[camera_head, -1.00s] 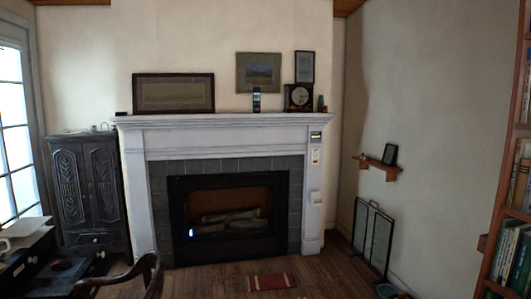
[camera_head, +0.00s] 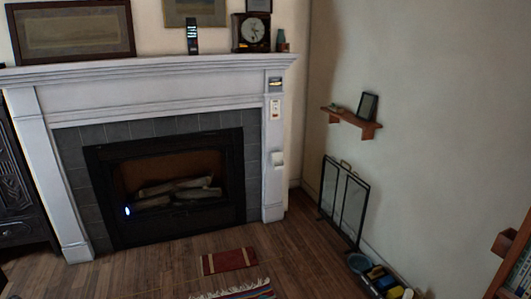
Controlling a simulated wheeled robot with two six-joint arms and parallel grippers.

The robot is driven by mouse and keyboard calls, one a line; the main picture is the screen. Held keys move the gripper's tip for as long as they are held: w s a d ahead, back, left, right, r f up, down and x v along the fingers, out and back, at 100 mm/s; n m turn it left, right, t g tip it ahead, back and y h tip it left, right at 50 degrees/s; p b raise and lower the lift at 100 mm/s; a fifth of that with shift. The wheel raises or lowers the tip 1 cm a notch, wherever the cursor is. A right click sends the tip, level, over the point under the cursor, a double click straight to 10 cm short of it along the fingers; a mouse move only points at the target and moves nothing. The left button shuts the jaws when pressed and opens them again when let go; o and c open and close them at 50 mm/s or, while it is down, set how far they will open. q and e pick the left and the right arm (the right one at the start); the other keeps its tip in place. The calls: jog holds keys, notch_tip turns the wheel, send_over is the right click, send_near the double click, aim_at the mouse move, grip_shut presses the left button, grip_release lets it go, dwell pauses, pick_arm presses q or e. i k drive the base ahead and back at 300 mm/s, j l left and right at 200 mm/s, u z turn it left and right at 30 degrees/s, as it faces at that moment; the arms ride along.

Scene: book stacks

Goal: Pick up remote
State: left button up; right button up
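A slim dark upright object that looks like the remote (camera_head: 192,37) stands on the white mantel (camera_head: 150,66) above the fireplace. It has a light band near its top and small light marks lower down; it is too small to be sure of. It stands between the large framed picture and the clock. Neither of my grippers shows in the head view.
A clock (camera_head: 251,32) and a small vase (camera_head: 282,41) stand right of it on the mantel. Bare wood floor (camera_head: 170,262) lies before the fireplace (camera_head: 172,184), with a small red mat (camera_head: 229,261). A folding screen (camera_head: 343,201) leans near the right wall.

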aim_at(191, 28)
jog(key=i+u, duration=0.1)
jog(key=i, duration=0.6)
jog(key=i+l+u, duration=0.1)
jog(key=i, duration=0.6)
jog(key=i+l+u, duration=0.15)
jog(key=i, duration=0.5)
jog(key=i+l, duration=0.05)
jog(key=l, duration=0.05)
